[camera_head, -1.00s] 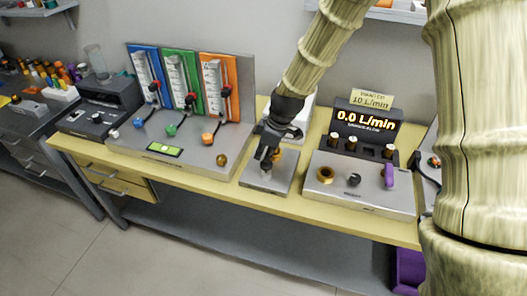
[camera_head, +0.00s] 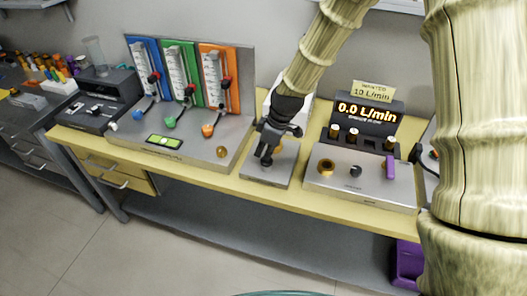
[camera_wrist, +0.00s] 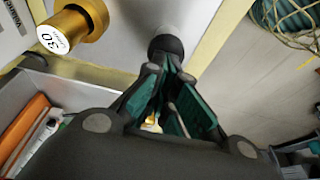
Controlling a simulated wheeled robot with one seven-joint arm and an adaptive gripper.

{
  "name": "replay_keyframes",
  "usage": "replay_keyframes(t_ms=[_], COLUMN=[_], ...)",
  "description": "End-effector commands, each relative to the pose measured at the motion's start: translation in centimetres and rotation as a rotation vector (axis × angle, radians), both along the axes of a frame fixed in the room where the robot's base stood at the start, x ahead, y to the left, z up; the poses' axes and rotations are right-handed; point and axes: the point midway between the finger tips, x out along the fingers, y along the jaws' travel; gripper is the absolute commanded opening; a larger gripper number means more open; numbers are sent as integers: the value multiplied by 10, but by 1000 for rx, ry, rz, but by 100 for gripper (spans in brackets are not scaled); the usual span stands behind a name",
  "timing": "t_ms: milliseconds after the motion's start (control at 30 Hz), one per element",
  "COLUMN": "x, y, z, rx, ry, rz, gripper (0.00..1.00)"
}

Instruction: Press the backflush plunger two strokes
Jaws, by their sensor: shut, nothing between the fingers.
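My gripper (camera_head: 268,150) is shut and empty, pointing down over a small grey plate (camera_head: 262,176) in the middle of the yellow bench. In the wrist view, my closed fingertips (camera_wrist: 172,72) are right at a round black knob (camera_wrist: 167,44) on the grey plate, which I take to be the plunger. I cannot tell whether they touch it. The knob's lower side is hidden by the fingers. A brass knob with a white face marked 30 (camera_wrist: 72,28) stands beside it on the left in that view.
Left is a panel with blue, green and orange flow meters (camera_head: 183,75) and levers. Right is a grey unit (camera_head: 352,182) with a display (camera_head: 368,113) reading 0.0 L/min, below a 10 L/min sign (camera_head: 371,92). A purple bin (camera_head: 408,262) is below the bench.

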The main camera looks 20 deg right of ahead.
Motion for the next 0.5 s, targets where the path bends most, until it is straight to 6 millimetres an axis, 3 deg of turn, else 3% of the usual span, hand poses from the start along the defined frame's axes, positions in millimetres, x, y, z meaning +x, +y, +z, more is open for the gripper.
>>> replay_keyframes(t_ms=[500], x=[-1], y=[-2], z=[53], rx=[0], ry=[-5], rz=[3], gripper=[0])
